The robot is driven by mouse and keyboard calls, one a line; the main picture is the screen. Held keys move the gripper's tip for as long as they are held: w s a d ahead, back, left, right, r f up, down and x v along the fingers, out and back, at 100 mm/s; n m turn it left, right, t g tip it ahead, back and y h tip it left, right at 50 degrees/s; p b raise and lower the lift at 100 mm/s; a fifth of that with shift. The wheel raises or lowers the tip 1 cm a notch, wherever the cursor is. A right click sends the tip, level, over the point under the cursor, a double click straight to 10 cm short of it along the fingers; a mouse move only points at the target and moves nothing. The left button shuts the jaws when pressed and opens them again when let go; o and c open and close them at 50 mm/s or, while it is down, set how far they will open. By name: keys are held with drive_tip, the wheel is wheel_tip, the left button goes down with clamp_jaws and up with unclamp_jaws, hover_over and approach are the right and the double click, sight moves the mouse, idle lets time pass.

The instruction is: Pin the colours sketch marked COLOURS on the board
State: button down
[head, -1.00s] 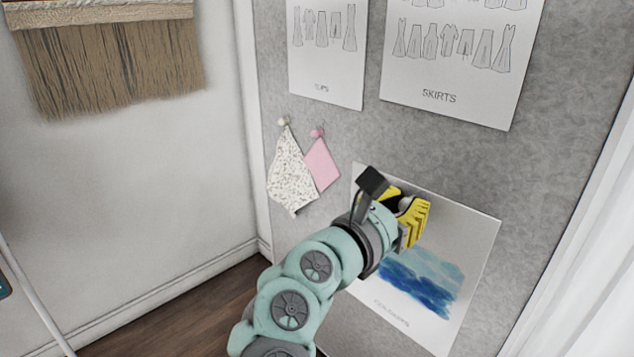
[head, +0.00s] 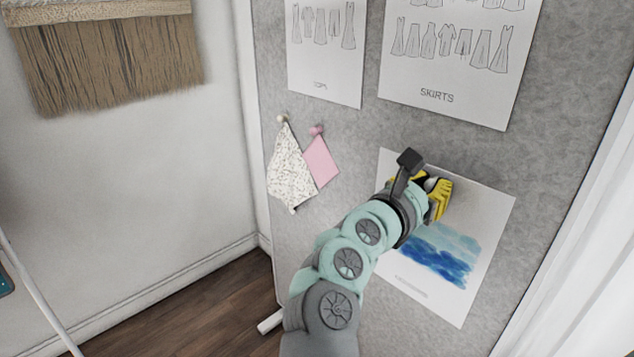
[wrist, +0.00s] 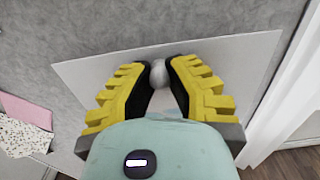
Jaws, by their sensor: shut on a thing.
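The COLOURS sketch (head: 487,205) is a white sheet with a blue watercolour wash and a small, blurred caption below it. It is in front of the grey board, below the SKIRTS sheet, and looks slightly turned. I cannot tell whether it touches the board. My gripper (head: 437,196) is at its upper part and covers some of it. In the wrist view, the yellow fingers are shut on a pale round knob (wrist: 158,73) at the sheet's upper part. The sheet (wrist: 235,57) spreads out behind the fingers.
The grey board (head: 560,120) holds the TOPS sheet (head: 325,75), the SKIRTS sheet (head: 455,70), a speckled swatch (head: 289,170) and a pink swatch (head: 320,162). A white curtain (head: 590,260) hangs at the right. Bare board lies around the sketch.

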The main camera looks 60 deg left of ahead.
sight(443, 176)
drive_tip(key=shift+w+f, duration=0.1)
drive_tip(key=shift+w, duration=0.65)
drive_tip(key=shift+w+a+b, duration=0.15)
drive_tip(key=shift+w+b, duration=0.1)
drive_tip(key=shift+w, duration=0.45)
drive_tip(key=shift+w+a+b, duration=0.15)
drive_tip(key=shift+w+b, duration=0.1)
drive_tip(key=shift+w, duration=0.75)
drive_tip(key=c, duration=1)
unclamp_jaws()
drive_tip(key=shift+a, duration=0.1)
drive_tip(key=shift+o, duration=0.2)
